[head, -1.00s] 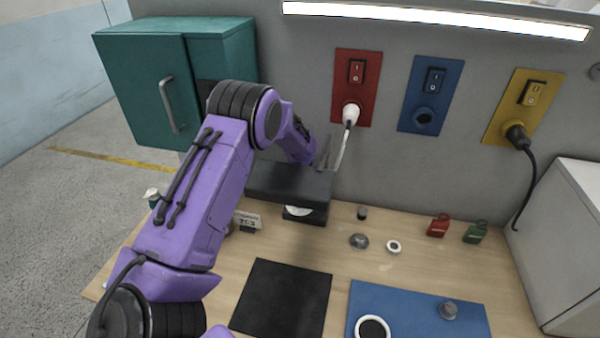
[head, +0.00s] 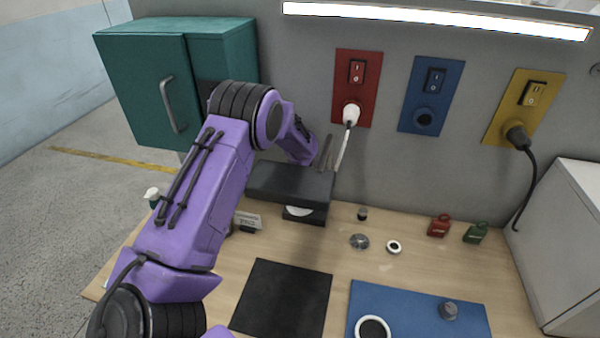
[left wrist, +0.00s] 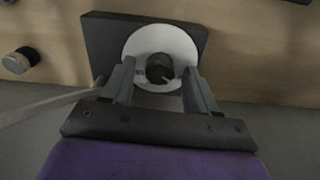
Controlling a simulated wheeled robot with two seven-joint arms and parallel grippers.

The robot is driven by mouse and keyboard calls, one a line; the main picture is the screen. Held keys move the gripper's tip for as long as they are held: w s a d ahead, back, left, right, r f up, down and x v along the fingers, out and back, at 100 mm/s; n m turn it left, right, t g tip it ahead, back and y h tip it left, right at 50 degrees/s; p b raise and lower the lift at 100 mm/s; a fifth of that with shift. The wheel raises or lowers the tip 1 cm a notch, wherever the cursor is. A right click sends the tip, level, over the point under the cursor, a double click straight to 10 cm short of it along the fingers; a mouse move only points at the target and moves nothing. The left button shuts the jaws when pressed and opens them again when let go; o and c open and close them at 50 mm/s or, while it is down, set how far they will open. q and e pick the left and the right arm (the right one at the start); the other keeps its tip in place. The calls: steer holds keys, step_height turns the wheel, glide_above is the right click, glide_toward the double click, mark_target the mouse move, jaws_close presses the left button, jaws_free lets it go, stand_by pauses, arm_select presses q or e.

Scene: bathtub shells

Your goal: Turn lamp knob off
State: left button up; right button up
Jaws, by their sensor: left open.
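The lamp knob (left wrist: 160,68) is a small black knob with a pale pointer mark, in the middle of a white dial (left wrist: 176,42) on a black base (left wrist: 105,35). In the head view the white dial (head: 298,211) shows only partly, low on the black base (head: 305,219), and the knob is hidden. My left gripper (left wrist: 158,75) is open, with one finger on each side of the knob; I cannot tell whether they touch it. The lamp strip (head: 430,20) on the wall glows white.
A white plug (head: 351,114) sits in the red panel (head: 367,85), and its cable hangs close beside my left gripper. A teal cabinet (head: 140,90) stands left. Small parts, a black mat (head: 282,300) and a blue mat (head: 415,305) lie on the bench.

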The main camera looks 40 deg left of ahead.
arm_select(q)
steer(key=shift+w+r, duration=0.1)
steer(key=shift+r, duration=0.15)
step_height(320, 180, up, 10)
steer(key=b, duration=0.3)
step_height(320, 180, down, 11)
steer(key=p, duration=0.3)
steer(key=shift+r, duration=0.2)
steer(key=shift+m, duration=0.3)
